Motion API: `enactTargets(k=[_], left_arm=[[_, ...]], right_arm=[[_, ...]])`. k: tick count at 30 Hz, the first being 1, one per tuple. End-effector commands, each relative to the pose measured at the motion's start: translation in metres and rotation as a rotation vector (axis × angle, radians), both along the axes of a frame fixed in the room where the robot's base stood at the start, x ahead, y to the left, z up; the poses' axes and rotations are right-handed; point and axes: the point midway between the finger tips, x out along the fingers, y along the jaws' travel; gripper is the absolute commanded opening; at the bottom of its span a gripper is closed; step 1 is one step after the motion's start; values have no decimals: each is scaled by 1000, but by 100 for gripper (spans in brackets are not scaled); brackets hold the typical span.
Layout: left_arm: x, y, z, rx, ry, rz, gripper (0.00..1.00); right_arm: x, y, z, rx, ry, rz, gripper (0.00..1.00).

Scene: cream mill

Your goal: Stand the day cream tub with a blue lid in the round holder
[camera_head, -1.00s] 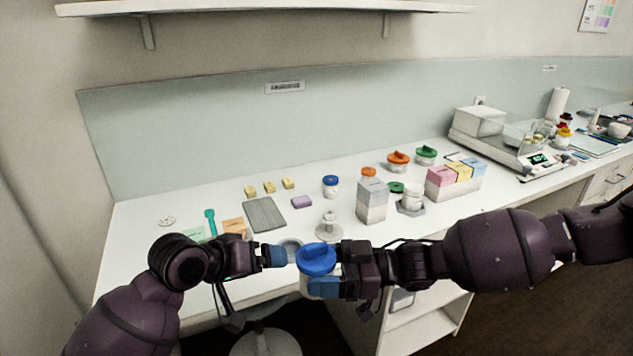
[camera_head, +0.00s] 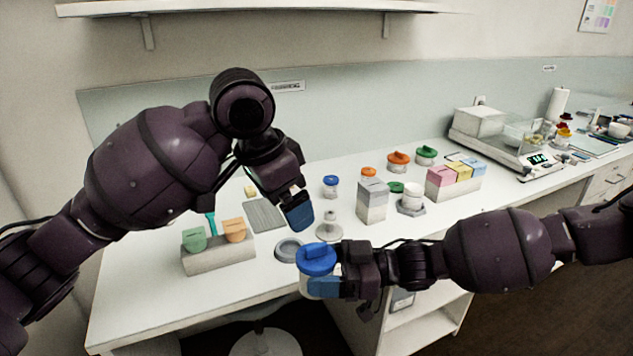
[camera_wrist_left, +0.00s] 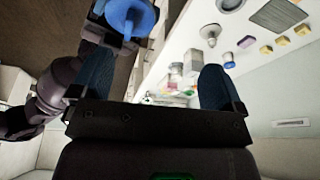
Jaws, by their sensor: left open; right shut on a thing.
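The day cream tub (camera_head: 315,258), white with a large blue lid, is held upright in front of the bench's front edge. My right gripper (camera_head: 325,285) is shut on its side. The blue lid also shows at the top of the left wrist view (camera_wrist_left: 128,14). The round holder (camera_head: 289,249), a grey ring, lies on the bench just behind and left of the tub, apart from it; its inside looks empty. My left gripper (camera_head: 298,213) is raised above the bench behind the holder, open and empty; its two fingers stand apart in the left wrist view (camera_wrist_left: 155,85).
A white knobbed stand (camera_head: 329,229) is right of the holder. A rack (camera_head: 218,258) with green and orange pieces is on the left. A grey mat (camera_head: 264,215), a small blue-lidded jar (camera_head: 330,185) and a tall box (camera_head: 372,203) stand behind. The front left bench is clear.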

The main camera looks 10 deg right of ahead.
Motion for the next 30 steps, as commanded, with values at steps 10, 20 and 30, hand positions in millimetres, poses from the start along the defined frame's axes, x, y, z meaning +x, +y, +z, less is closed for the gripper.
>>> enactTargets(k=[10, 20, 30], left_arm=[[-13, -36, 17, 193, -31, -589, 94], [-18, -47, 31, 307, -8, -1005, 94], [-18, -47, 27, 327, 5, -1116, 94]], right_arm=[[0, 0, 0, 1, 0, 0, 30], [0, 0, 0, 1, 0, 0, 30], [0, 0, 0, 1, 0, 0, 30]])
